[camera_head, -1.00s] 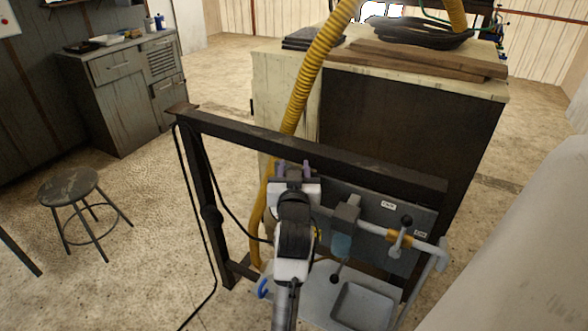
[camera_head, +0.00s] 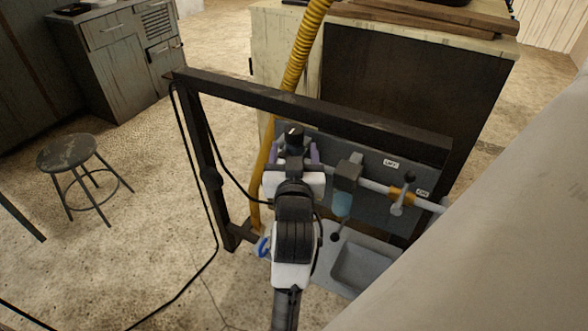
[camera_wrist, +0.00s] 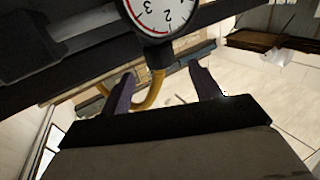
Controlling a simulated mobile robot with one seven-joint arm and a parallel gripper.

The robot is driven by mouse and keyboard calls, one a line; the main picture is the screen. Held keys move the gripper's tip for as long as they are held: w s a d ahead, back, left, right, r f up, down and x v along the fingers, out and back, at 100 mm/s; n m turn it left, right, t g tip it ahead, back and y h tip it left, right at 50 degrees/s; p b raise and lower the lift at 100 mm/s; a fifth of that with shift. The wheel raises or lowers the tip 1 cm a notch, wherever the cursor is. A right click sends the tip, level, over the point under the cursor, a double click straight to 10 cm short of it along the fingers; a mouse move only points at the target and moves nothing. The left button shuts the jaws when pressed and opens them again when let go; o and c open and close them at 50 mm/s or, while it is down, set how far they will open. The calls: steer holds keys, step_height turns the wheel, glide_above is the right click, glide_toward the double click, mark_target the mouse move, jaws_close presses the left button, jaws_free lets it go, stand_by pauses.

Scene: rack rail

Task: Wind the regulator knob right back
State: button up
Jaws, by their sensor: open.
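The regulator knob (camera_head: 292,136) looks black with a small white mark on top, in the head view. It stands at the rail just beyond my wrist, between the purple fingers of my gripper (camera_head: 295,154). My gripper is open, with one finger on each side and nothing clearly held. In the wrist view the two fingers (camera_wrist: 163,88) stand apart. A round white gauge (camera_wrist: 158,12) with a red mark and black digits is at the top, with a dark fitting (camera_wrist: 157,54) under it. Whether the fingers touch the knob cannot be told.
Right of my gripper are a grey block with a blue bowl (camera_head: 342,204), a lever valve (camera_head: 402,195) and a grey tray (camera_head: 365,268). A yellow hose (camera_head: 297,72) rises behind. A stool (camera_head: 68,152) stands left on open floor.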

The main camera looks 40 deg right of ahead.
steer(key=shift+p+v, duration=2.25)
steer(key=shift+p, duration=1.6)
steer(key=shift+r, duration=0.1)
